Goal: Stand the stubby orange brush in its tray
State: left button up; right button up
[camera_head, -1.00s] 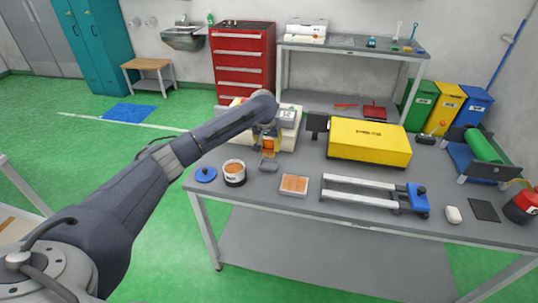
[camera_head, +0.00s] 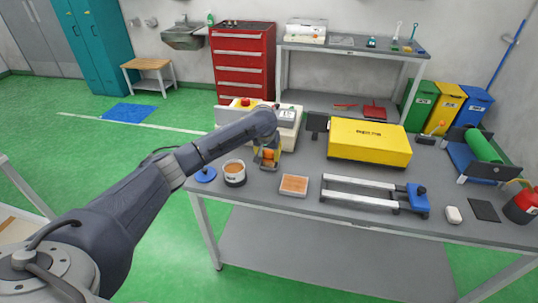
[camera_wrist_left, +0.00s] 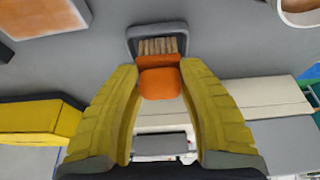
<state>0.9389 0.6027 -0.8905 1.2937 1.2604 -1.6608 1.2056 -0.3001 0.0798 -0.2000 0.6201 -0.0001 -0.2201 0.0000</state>
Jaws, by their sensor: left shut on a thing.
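In the left wrist view the tray's rim (camera_wrist_left: 157,28) frames the bristles. I cannot tell whether the bristles touch its floor. My right gripper is not in view.
An open pot (camera_head: 234,177) and a blue lid (camera_head: 205,175) stand left of the tray. A square orange-topped dish (camera_head: 294,186) and a railed frame (camera_head: 370,181) lie to the right. A light machine (camera_head: 287,128) and a yellow case (camera_head: 368,142) stand behind.

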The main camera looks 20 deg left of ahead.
pick_arm(q)
jog(key=shift+f, duration=0.25)
jog(key=o, duration=1)
jog(key=shift+r, duration=0.55)
jog(key=v, duration=1.1)
jog(key=shift+s+r, duration=0.1)
jog(key=shift+r, duration=0.15)
